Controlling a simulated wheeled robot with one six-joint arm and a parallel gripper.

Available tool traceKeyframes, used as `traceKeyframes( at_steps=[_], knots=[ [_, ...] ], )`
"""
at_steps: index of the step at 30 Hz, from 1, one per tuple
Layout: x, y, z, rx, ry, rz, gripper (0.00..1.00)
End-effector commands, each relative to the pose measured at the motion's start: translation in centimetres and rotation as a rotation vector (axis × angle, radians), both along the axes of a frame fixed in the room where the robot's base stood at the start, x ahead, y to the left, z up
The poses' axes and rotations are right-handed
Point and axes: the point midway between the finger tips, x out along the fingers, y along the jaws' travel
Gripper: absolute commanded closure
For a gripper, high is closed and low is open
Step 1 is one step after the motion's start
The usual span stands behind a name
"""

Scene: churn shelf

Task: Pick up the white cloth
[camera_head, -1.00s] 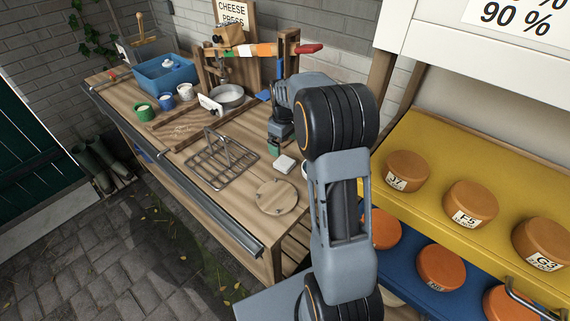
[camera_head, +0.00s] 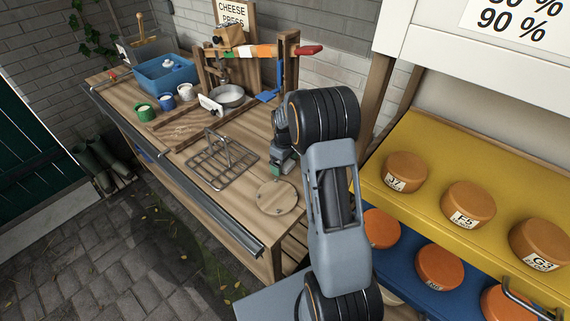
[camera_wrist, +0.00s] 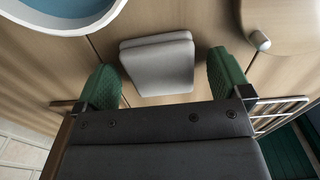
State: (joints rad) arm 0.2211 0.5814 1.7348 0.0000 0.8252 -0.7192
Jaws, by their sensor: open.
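The white cloth (camera_wrist: 158,66) lies folded flat on the wooden bench in the wrist view. My gripper (camera_wrist: 163,78) is open, with one green fingertip to each side of the cloth and a visible gap between each finger and the cloth. The frames do not clearly show how high the fingers are above the bench. In the head view my gripper (camera_head: 283,163) is low over the bench, and the cloth is hidden behind my arm and gripper.
A round wooden board (camera_head: 277,197) and a wire rack (camera_head: 222,162) lie near my gripper. The shelf (camera_head: 425,160) with cheeses is at the right.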

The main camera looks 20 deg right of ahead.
Motion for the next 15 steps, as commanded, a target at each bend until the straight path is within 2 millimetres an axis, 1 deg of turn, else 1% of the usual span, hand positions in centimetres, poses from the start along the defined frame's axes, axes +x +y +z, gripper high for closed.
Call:
traceKeyframes(
  at_steps=[4, 15],
  knots=[
    [0.0, 0.01, 0.0, 0.0, 0.0, 0.0, 0.04],
    [0.0, 0.0, 0.02, 0.0, 0.0, 0.0, 0.4]
  ],
)
